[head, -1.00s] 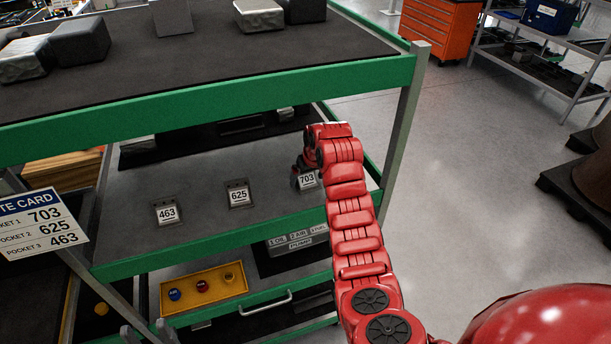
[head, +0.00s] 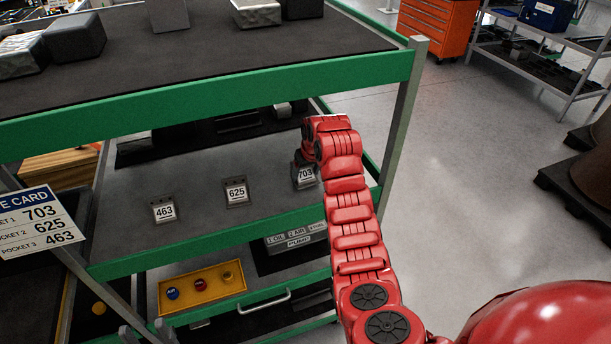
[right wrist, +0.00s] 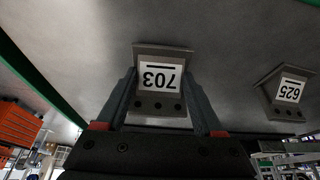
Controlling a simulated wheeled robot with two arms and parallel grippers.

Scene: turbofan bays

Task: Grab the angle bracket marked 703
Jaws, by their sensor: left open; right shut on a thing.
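The angle bracket marked 703 (head: 305,174) is at the right end of the trolley's middle shelf (head: 200,220). My right gripper (head: 303,160) is shut on it. In the right wrist view the bracket (right wrist: 160,102) sits between the two grey fingers, its label upside down. It seems slightly raised from the shelf, but the gap is hard to judge. Bracket 625 (head: 236,192) and bracket 463 (head: 164,212) stand to its left on the shelf.
A green-edged upper shelf (head: 230,95) with several blocks overhangs the brackets. A card (head: 38,222) lists 703, 625, 463. A yellow tray (head: 225,291) lies below.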

